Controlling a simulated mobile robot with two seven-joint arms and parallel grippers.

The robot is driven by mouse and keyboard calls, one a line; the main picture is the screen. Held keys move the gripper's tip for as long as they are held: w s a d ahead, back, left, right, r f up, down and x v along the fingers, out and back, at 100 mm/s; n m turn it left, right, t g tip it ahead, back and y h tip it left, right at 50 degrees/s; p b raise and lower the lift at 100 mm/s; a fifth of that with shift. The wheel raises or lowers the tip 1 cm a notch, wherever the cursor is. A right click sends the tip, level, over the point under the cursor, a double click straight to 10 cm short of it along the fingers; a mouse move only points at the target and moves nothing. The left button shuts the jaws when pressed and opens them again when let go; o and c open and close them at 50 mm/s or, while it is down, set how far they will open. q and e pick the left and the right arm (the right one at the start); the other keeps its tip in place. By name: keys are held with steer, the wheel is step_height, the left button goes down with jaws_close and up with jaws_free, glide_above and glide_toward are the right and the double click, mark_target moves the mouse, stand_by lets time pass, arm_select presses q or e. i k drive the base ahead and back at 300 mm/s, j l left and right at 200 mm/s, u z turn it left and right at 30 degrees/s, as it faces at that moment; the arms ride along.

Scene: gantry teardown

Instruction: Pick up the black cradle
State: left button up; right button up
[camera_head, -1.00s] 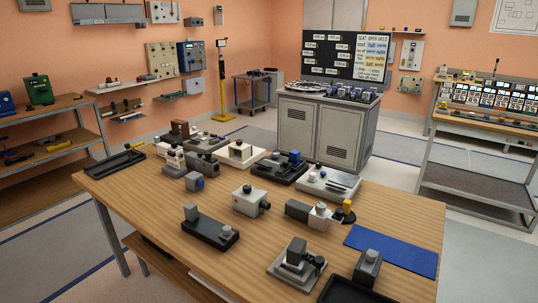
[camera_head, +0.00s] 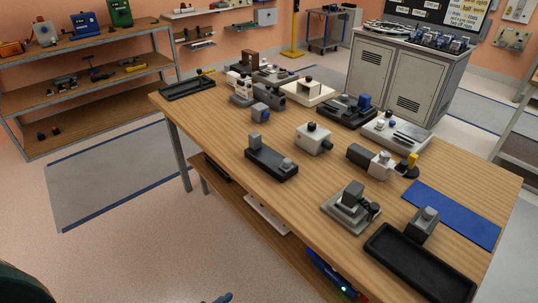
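I cannot tell for sure which piece is the black cradle. A long black base (camera_head: 272,164) with a grey block at one end and a small grey knob at the other lies near the table's left front edge. Another black base (camera_head: 347,112) with a blue block on it sits farther back, among other fixtures. Neither is touched by a gripper. Neither of my grippers can be made out in view.
The wooden table (camera_head: 225,130) also holds a black tray (camera_head: 420,268) at front right, a blue mat (camera_head: 452,214), a grey fixture (camera_head: 350,207), a white block (camera_head: 313,139) and a black tray (camera_head: 187,89) at far left. Open floor lies left of it.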

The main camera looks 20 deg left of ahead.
mark_target(264, 156)
steer(key=j+z, duration=0.1)
steer(key=z, duration=0.3)
steer(key=j+z, duration=0.15)
steer(key=z, duration=0.3)
steer(key=j+z, duration=0.3)
steer(key=j, duration=0.25)
steer(key=j+z, duration=0.3)
steer(key=j, duration=0.25)
steer(key=k+j+z, duration=0.1)
steer(key=j, duration=0.45)
steer(key=k+j+z, duration=0.1)
steer(key=j, duration=0.4)
